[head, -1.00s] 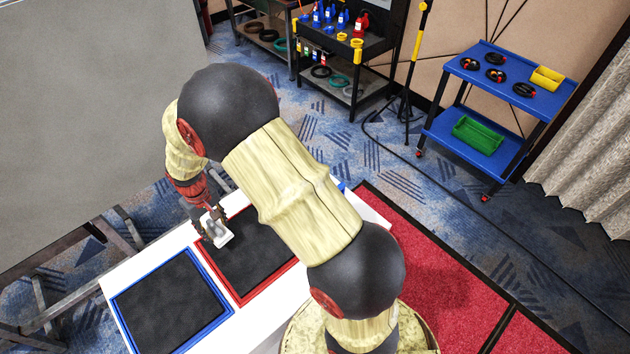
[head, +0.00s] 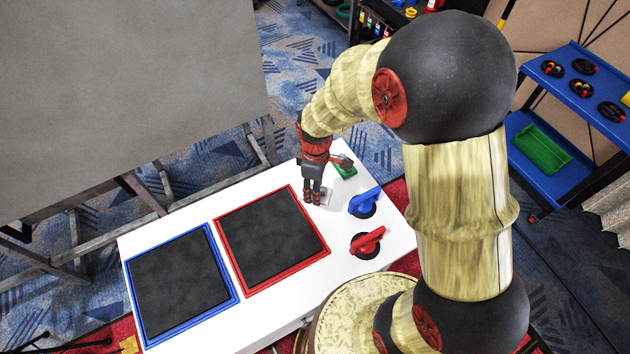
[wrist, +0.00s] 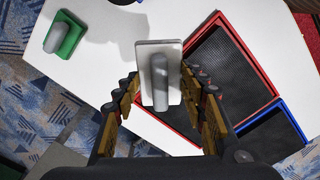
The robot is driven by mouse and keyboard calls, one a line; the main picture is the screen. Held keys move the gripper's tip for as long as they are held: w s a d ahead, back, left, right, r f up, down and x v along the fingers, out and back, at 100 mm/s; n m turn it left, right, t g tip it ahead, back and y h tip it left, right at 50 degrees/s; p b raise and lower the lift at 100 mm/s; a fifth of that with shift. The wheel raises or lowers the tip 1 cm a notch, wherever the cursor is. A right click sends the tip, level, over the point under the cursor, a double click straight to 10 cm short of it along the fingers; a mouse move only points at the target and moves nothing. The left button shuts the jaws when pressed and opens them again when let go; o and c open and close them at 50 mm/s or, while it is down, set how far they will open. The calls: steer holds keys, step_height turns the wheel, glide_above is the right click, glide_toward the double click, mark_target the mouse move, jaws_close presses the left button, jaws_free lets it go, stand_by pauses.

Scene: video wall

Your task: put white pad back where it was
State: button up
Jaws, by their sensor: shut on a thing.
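The white pad (wrist: 158,75) is a white rectangular plate with a grey handle. In the wrist view it sits between the fingers of my gripper (head: 315,196), which is shut on it. In the head view the fingers point down over the white table, just beyond the far right side of the red-framed dark panel (head: 272,240). Only a small part of the pad (head: 327,194) shows there, mostly hidden by the fingers. I cannot tell whether the pad touches the table. A green pad (head: 345,170) lies a little farther right; it also shows in the wrist view (wrist: 62,38).
The white table (head: 188,205) also bears a blue-framed dark panel (head: 180,285), a blue handle (head: 366,200) and a red handle (head: 368,241) on dark round spots. A large grey panel (head: 120,90) stands behind. A blue cart (head: 535,125) is at the right.

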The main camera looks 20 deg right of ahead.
steer(key=w+d+f+b, duration=0.1)
steer(key=w+f, duration=0.1)
steer(key=w, duration=0.1)
steer(key=w+d+f, duration=0.1)
steer(key=w+f, duration=0.2)
steer(key=w+d+f+b, duration=0.1)
steer(key=w+f, duration=0.2)
steer(key=w, duration=0.1)
steer(key=shift+w+b, duration=0.1)
steer(key=shift+b, duration=0.25)
steer(key=shift+w+d+f, duration=0.1)
steer(key=shift+w+f, duration=0.15)
steer(key=shift+f, duration=0.3)
steer(key=shift+f+b, duration=0.65)
steer(key=shift+f, duration=0.7)
steer(key=shift+f, duration=0.2)
steer(key=o, duration=1.1)
steer(key=shift+r, duration=0.15)
